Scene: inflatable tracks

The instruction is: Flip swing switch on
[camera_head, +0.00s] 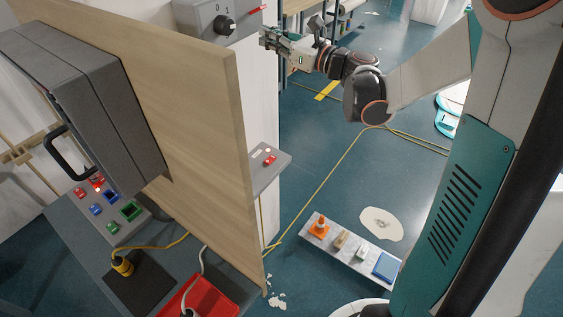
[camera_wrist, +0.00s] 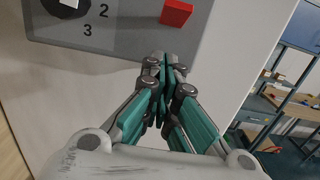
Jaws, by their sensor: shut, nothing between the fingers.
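A grey switch panel (camera_head: 195,12) is at the top of the head view, with a dark rotary knob (camera_head: 224,26) and a red lever-like piece (camera_head: 257,9) at its right. I cannot tell for sure which is the swing switch. In the wrist view the panel (camera_wrist: 128,32) carries the knob (camera_wrist: 62,5), the numbers 2 and 3, and a red block (camera_wrist: 176,12). My gripper (camera_head: 267,38) is right of the panel, below the red piece. It is shut and empty; its fingertips (camera_wrist: 167,68) appear just below the red block in the wrist view. Contact cannot be told.
A wooden board (camera_head: 195,100) stands at the left with a grey case (camera_head: 90,95) on it. A small shelf (camera_head: 268,168) with a red button sticks out below the panel. A low plank (camera_head: 345,252) with several objects lies on the floor.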

